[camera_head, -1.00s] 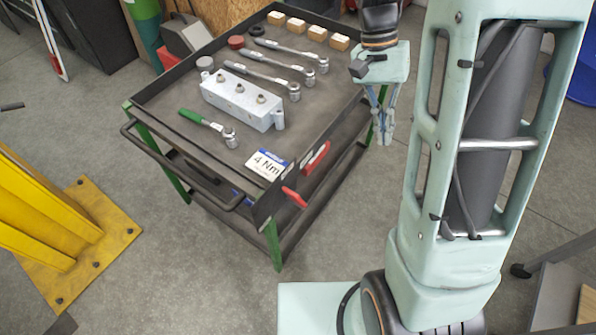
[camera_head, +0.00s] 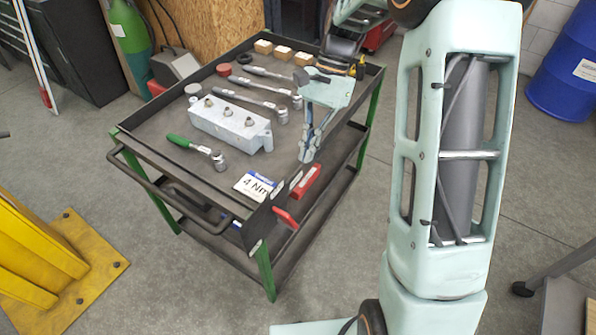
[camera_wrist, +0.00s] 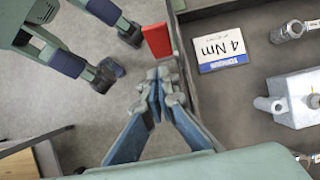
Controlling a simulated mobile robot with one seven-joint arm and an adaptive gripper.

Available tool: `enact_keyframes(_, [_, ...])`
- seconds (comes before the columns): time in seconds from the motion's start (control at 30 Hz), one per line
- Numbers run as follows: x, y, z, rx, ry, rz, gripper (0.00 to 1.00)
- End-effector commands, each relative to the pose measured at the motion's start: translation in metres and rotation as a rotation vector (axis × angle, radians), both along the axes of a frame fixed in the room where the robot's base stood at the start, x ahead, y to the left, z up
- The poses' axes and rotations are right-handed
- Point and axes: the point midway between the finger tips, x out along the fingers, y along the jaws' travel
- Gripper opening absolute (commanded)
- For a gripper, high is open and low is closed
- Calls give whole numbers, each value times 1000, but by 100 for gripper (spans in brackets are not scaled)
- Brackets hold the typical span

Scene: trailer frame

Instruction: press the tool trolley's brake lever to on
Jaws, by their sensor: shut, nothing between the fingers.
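The tool trolley (camera_head: 228,231) is a dark tray on green legs. A red lever (camera_head: 285,218) sticks out low on its right side, near the front corner. A larger red piece (camera_head: 306,182) with a pale label beside it sits further back on that side. One red part (camera_wrist: 157,41) shows beside the tray edge in the wrist view; I cannot tell which of the two it is. My gripper (camera_head: 305,158) is shut and empty, pointing down. In the wrist view my gripper (camera_wrist: 163,75) appears just outside the tray edge, close to that red part and apparently apart from it.
On the tray lie a "4 Nm" card (camera_head: 256,186), a grey metal block (camera_head: 230,124), a green-handled wrench (camera_head: 197,151), several other tools and wooden blocks. A yellow post base (camera_head: 70,245) stands left. A blue barrel (camera_head: 565,85) stands back right.

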Motion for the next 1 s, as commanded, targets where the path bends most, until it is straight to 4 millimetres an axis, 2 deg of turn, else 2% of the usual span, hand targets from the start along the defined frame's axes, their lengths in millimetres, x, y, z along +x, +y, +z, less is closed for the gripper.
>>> enact_keyframes(0.43, [-34, 25, -82, -1, 4, 3, 0])
enact_keyframes(0.7, [-59, 45, -90, 0, 2, 2, 0])
enact_keyframes(1.0, [-62, 48, -92, -1, -1, 1, 0])
